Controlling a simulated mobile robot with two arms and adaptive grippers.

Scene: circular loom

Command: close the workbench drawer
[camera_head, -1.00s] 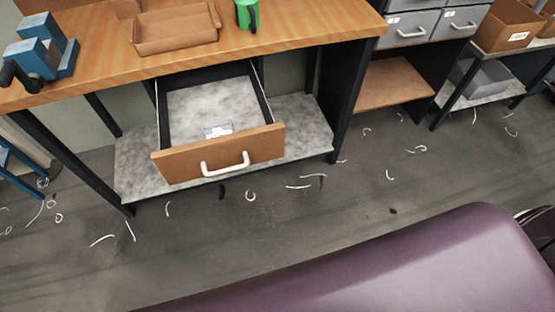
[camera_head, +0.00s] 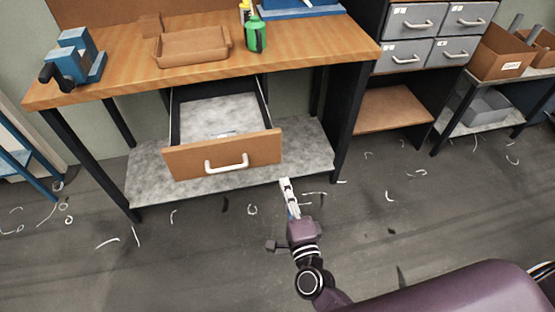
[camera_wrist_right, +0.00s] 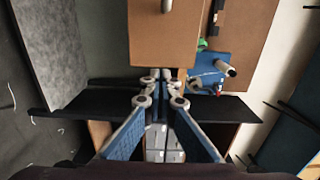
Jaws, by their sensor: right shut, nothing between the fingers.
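The workbench drawer (camera_head: 222,155) has a brown wooden front and a pale grey inner floor. It stands pulled out below the bench top in the head view. Its white handle (camera_head: 226,164) is on the front, and a small item lies inside, partly hidden by the front. My right gripper (camera_head: 287,184) is shut and empty, just right of and a little below the drawer front in the picture. In the right wrist view the closed fingertips (camera_wrist_right: 160,76) lie below the brown drawer front (camera_wrist_right: 170,40) in the picture; contact cannot be told. My left gripper is not in view.
A grey lower shelf (camera_head: 150,180) lies under the drawer. Dark legs flank it. Grey cabinet drawers (camera_head: 415,20) stand right. The floor has scattered white scraps.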

